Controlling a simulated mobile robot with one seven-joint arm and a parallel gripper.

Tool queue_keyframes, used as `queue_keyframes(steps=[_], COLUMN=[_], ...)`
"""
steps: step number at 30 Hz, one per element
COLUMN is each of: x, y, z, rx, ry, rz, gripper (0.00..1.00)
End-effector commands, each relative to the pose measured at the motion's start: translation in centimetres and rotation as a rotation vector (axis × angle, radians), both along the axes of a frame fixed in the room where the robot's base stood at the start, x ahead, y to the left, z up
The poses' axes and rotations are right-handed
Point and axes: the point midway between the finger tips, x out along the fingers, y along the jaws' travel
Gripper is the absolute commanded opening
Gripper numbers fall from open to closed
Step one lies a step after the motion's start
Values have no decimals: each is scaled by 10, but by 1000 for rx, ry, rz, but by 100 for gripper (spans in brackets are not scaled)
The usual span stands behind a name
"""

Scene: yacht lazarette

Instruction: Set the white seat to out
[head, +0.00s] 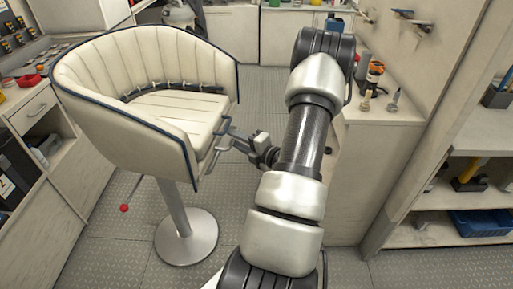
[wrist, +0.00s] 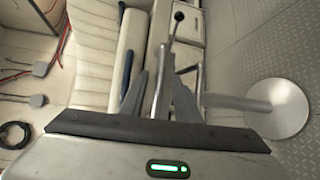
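The white seat (head: 175,105) is a cream padded bucket chair with dark blue piping, on a round metal pedestal (head: 187,237). A grey bar (head: 208,158) runs along the seat's near right edge. My gripper (head: 230,138) is at that right edge, reaching in from the right. In the wrist view my gripper (wrist: 160,85) has its fingers apart, with a pale bar between them. Contact with the bar is unclear. A thin rod with a dark knob (wrist: 178,15) lies ahead.
A counter (head: 385,110) with small tools stands to the right, close to my arm. Shelves with a blue bin (head: 480,222) are at far right. A drawer cabinet (head: 35,110) is left of the seat. A red knob (head: 124,208) is low beside the pedestal. Floor is clear behind.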

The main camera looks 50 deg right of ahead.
Motion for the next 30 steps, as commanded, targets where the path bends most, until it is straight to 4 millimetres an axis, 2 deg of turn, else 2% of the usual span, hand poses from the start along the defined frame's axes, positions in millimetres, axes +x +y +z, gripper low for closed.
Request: queue_keyframes(steps=[12,16,21,30], x=[-100,-126,-148,-155], y=[1,1,2,3], z=[18,23,26,27], rx=[0,-1,-1,0], ry=[1,1,1,0], rz=[-6,-6,-4,-1], gripper=[29,29,29,29])
